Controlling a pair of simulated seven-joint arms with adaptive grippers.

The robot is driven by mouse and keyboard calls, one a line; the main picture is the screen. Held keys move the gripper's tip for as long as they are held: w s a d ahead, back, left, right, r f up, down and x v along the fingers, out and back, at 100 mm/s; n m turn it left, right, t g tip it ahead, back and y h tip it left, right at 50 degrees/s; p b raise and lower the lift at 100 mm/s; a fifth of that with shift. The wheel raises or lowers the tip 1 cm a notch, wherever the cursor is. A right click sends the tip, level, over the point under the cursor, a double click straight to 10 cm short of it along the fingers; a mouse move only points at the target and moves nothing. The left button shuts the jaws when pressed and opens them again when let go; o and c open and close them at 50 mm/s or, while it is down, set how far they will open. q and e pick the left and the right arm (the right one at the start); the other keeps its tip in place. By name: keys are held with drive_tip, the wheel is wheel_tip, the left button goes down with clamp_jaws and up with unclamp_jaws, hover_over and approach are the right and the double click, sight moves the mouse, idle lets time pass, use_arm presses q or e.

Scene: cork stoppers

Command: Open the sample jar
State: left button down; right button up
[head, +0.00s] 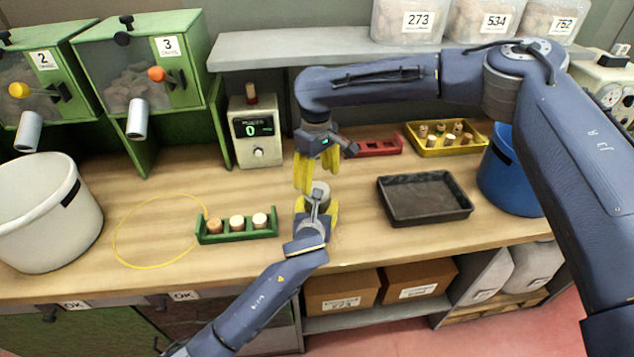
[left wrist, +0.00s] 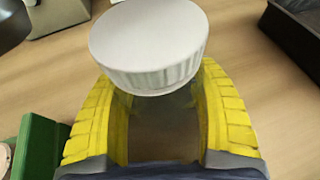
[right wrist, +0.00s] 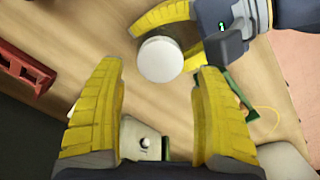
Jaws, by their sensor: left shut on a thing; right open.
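The sample jar (head: 318,190) has a round white lid with a ridged rim. In the left wrist view the lid (left wrist: 150,40) sits on top of the jar body (left wrist: 155,120), which is between the yellow fingers. My left gripper (head: 316,210) is shut on the jar body. My right gripper (head: 317,178) is open and points down above the jar, its fingers apart from the lid. In the right wrist view the lid (right wrist: 160,60) lies beyond the open fingertips and nothing is between them. In the head view the grippers partly hide the jar.
A green rack (head: 237,237) with three stoppers stands left of the jar, beside a yellow ring (head: 116,240). A dark tray (head: 425,218) lies to the right. Behind are a counter device (head: 256,150), a red rack (head: 376,152) and a yellow tray (head: 470,150) of stoppers.

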use_arm(q)
drive_tip(key=shift+c, duration=1)
unclamp_jaws()
drive_tip(key=v, duration=1.2)
